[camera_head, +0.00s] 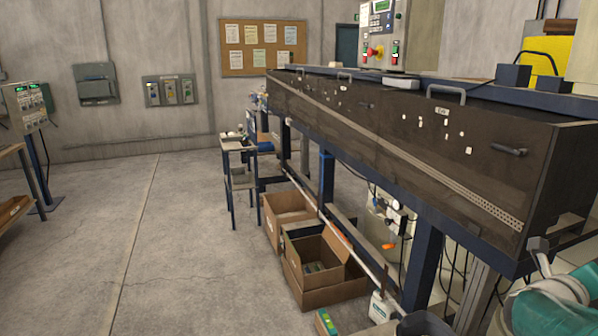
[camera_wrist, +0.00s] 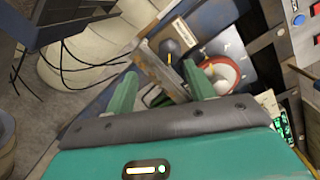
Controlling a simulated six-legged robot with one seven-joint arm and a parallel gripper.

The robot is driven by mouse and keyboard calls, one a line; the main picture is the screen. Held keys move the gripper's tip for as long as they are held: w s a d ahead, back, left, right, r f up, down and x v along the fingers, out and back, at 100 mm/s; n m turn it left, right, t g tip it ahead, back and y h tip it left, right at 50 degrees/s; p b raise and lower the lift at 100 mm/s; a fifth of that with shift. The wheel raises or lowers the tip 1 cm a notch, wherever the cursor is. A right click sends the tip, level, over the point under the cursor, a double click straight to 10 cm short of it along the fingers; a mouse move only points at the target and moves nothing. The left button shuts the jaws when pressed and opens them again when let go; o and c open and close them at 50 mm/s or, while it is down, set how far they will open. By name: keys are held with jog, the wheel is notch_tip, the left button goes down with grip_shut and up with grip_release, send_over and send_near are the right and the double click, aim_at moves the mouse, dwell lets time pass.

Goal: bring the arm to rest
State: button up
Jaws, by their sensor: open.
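In the wrist view my gripper (camera_wrist: 160,82) shows two green fingers standing well apart, with nothing held between them. Beyond the fingertips are a dark round knob (camera_wrist: 174,48) on a metal plate and a red-rimmed white disc (camera_wrist: 222,74). I cannot tell how far the fingers are from these parts. In the head view a teal part of my own arm (camera_head: 555,305) shows at the lower right corner, beside the end of the long dark machine (camera_head: 400,135). My fingers cannot be made out there.
Open cardboard boxes (camera_head: 322,262) and a grey bin (camera_head: 424,325) stand under and beside the machine. A small blue-legged stand (camera_head: 240,180) is farther back. Loose cables (camera_wrist: 75,62) hang at the upper left in the wrist view. The concrete floor (camera_head: 150,250) at left is clear.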

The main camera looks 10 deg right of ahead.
jog(key=w+a+n+t+y, duration=0.6)
jog(key=w+a+n+t, duration=0.1)
jog(key=w+a+n, duration=0.4)
jog(key=w+a+f+n+t+y, duration=0.1)
jog(key=w+a+f+n+y, duration=0.15)
jog(key=a+n+y, duration=0.9)
jog(key=s+a+f+n+g, duration=0.3)
jog(key=s+a+n, duration=0.4)
jog(key=a, duration=0.3)
jog(key=s+a+f+n+g, duration=0.3)
jog(key=s+a+n, duration=0.3)
jog(key=a+n, duration=0.3)
jog(key=shift+s+a+f+n, duration=0.35)
jog(key=shift+a+f, duration=0.15)
jog(key=shift+a, duration=0.55)
